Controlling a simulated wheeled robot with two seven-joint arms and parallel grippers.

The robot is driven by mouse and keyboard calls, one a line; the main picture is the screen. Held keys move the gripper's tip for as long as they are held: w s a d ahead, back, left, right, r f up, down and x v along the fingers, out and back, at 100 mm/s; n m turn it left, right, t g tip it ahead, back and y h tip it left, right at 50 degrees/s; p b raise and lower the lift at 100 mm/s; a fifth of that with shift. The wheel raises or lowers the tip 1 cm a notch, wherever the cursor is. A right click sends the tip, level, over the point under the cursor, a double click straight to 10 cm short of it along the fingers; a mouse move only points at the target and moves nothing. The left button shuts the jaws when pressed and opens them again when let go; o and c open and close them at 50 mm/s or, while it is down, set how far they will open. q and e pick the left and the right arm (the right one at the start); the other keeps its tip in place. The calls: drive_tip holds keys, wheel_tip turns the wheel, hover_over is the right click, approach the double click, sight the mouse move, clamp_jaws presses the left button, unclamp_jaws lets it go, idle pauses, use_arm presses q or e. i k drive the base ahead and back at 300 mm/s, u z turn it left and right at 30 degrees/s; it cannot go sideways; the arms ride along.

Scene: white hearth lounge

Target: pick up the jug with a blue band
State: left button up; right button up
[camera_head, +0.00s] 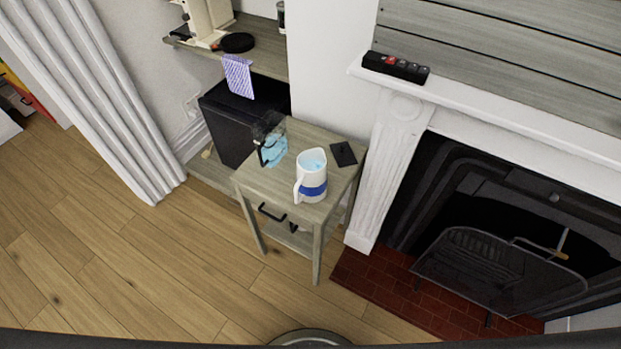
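A white jug with a blue band (311,178) stands upright on a small wooden side table (262,184). Its handle faces left and front, and something light blue shows inside its open top. A clear jug with a dark handle and light blue contents (271,149) stands to its left and a little behind, apart from it. Neither of my grippers is in view.
A small dark flat object (343,154) lies on the table behind the white jug. A white fireplace (396,165) with a dark mesh screen (500,275) stands to the right. Shelves with a black box (243,120) are behind. The wooden floor (150,260) in front and left is clear.

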sight(310, 186)
drive_tip(key=u, duration=2.95)
drive_tip(key=k, duration=1.55)
drive_tip(key=z, duration=0.3)
